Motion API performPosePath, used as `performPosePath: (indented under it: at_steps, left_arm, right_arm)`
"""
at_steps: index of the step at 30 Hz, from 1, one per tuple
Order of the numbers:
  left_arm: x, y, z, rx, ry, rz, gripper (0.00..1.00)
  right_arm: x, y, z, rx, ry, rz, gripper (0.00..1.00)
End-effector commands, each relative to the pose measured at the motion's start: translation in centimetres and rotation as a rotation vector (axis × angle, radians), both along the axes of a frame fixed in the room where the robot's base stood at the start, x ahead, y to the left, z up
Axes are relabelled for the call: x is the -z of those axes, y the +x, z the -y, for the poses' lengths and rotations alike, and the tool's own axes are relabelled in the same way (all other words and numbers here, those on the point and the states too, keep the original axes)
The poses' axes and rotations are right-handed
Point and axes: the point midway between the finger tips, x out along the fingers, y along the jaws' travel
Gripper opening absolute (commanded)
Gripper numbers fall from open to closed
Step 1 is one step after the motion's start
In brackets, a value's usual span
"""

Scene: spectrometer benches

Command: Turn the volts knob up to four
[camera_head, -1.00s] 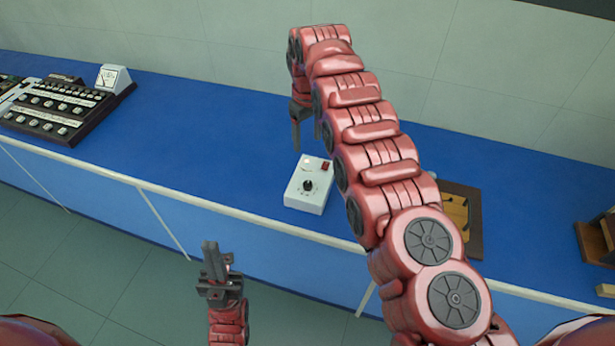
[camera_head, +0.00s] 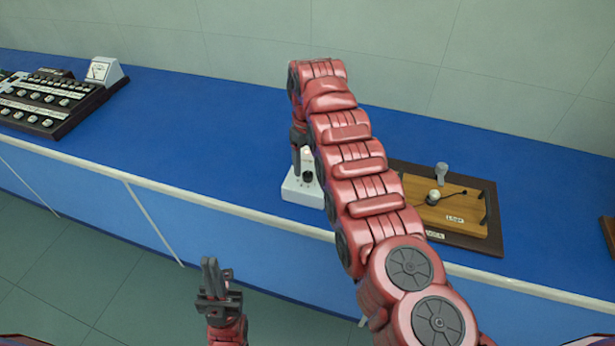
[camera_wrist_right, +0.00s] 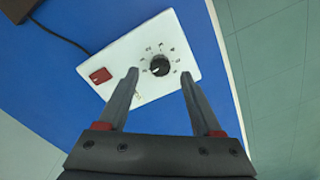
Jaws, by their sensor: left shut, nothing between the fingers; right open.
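The volts box is a small white box (camera_head: 300,192) on the blue bench, partly hidden behind my right arm in the head view. Its black knob (camera_head: 308,176) is on the top face. In the right wrist view the white box (camera_wrist_right: 125,55) shows a red switch (camera_wrist_right: 100,75) and the black knob (camera_wrist_right: 160,66) with a dial of marks around it, too small to read. My right gripper (camera_wrist_right: 160,80) is open above the box, its fingertips on either side of the knob in this view; I see no contact. My left gripper (camera_head: 210,262) is shut and empty, in front of the bench.
A control panel (camera_head: 45,100) with several knobs and a meter (camera_head: 103,70) stand at the left of the bench. A wooden board (camera_head: 470,225) with a lever is right of my right arm. The bench between panel and box is clear.

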Motion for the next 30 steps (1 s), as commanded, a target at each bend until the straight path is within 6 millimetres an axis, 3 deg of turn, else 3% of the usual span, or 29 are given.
performPosePath:
  at_steps: [6, 15, 26, 30]
  left_arm:
    - [-0.9, 0.0, 0.0, 0.0, 0.0, -0.001, 0.0]
    - [-0.9, 0.0, 0.0, 0.0, 0.0, -0.001, 0.0]
    - [-0.9, 0.0, 0.0, 0.0, 0.0, -0.001, 0.0]
    - [-0.9, 0.0, 0.0, 0.0, 0.0, -0.001, 0.0]
  right_arm:
    - [2.8, 0.0, 0.0, -0.001, 0.0, -0.002, 0.67]
    - [3.2, 0.0, 0.0, 0.0, 0.001, 0.001, 0.65]
    - [3.3, 0.0, 0.0, -0.001, 0.0, 0.0, 0.0]
    - [3.3, 0.0, 0.0, -0.001, 0.0, 0.0, 0.0]
